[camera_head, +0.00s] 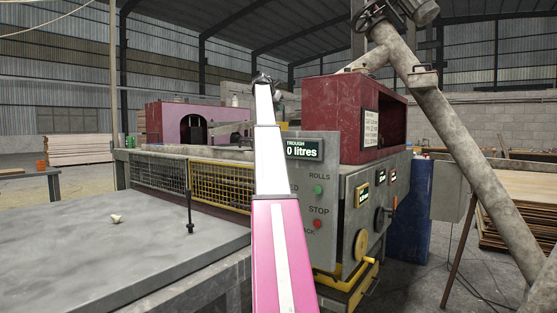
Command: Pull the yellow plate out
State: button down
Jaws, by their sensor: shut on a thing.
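My arm, pink below and white above, reaches forward over the machine. Its far end is a small dark part above the machine's top. The gripper's fingers and whatever is between them are hidden, so I cannot tell where they are relative to the plate. No loose yellow plate is clearly seen. The yellow parts in view are a mesh guard (222,187) on the machine's front, left of my arm, and a round yellow piece with a handle (363,244) low on the control panel.
The grey control panel (317,148) reads "TROUGH 0 litres" and has a green and a red button. A dark red housing (331,110) stands behind it. A grey table (120,255) with a small pale piece (116,218) is at left. A thick slanted pipe (455,140) blocks the right.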

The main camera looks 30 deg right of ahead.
jog(key=shift+r, duration=3.85)
